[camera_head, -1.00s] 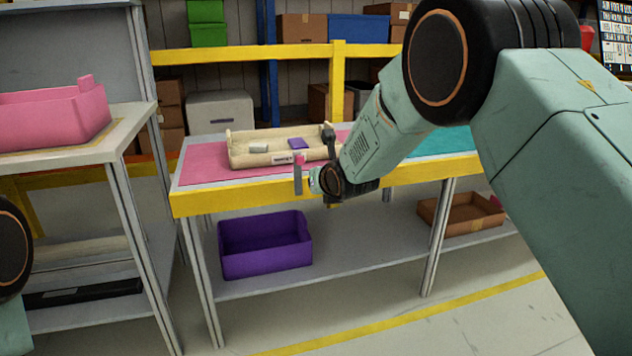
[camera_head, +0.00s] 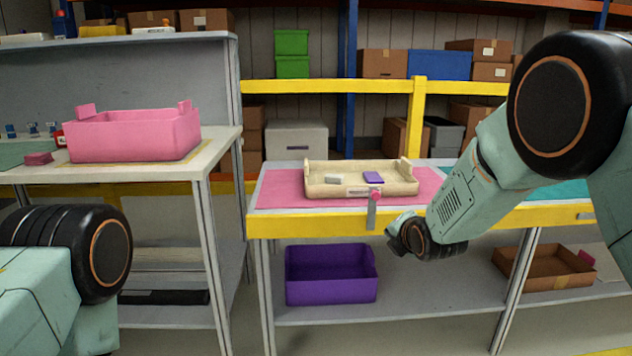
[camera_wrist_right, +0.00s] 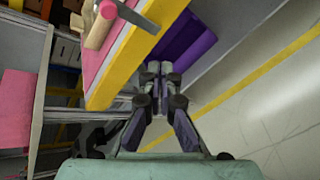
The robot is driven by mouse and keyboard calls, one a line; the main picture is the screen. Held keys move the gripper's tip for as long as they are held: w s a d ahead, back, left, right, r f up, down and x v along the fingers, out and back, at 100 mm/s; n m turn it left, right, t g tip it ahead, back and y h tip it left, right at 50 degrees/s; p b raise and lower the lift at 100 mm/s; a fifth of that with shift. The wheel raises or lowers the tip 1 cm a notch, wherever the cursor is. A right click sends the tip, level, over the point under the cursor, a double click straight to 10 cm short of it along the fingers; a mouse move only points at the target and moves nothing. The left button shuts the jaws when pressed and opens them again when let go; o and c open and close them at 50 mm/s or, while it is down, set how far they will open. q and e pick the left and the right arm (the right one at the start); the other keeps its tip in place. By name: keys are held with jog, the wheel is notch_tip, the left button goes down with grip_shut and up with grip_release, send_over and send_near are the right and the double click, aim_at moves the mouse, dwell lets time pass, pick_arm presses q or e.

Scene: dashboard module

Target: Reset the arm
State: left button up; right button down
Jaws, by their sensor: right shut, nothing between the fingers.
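My right arm (camera_head: 470,190) reaches in from the right in the head view. Its wrist is in front of the yellow edge of the table, below and to the right of the cream tray (camera_head: 330,187). The fingers are mostly hidden behind the wrist there. In the right wrist view my right gripper (camera_wrist_right: 153,72) is shut and empty, with its fingertips together near the purple bin (camera_wrist_right: 185,45). My left arm (camera_head: 65,265) shows only in part at the lower left; its gripper is out of view.
The tray stands on a pink mat (camera_head: 280,188) and holds a purple block (camera_head: 373,178) and a pale block (camera_head: 334,179). A grey lever (camera_head: 371,212) hangs at the table's front edge. A pink bin (camera_head: 135,137) stands on the left table. A brown box (camera_head: 545,267) lies on the lower shelf.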

jog(key=s+d+f+m+g+p, duration=0.2)
jog(key=s+f+m+g, duration=0.1)
jog(key=s+f+m, duration=0.65)
jog(key=s+d+f+m+g+p, duration=0.1)
jog(key=s+f+m+g+p, duration=0.15)
jog(key=s+f+m, duration=0.75)
jog(key=s+r+m+g+p, duration=0.1)
jog(key=s+m+g+p, duration=0.2)
jog(key=s, duration=1.4)
jog(key=s+d+r+m+g+p, duration=0.1)
jog(key=s+m+g+p, duration=0.2)
jog(key=s, duration=1.4)
jog(key=shift+s+d+m+g+h+p, duration=0.15)
jog(key=shift+d+m+g+h+p, duration=0.1)
jog(key=shift+m+g+h+p, duration=0.25)
jog(key=shift+r, duration=0.1)
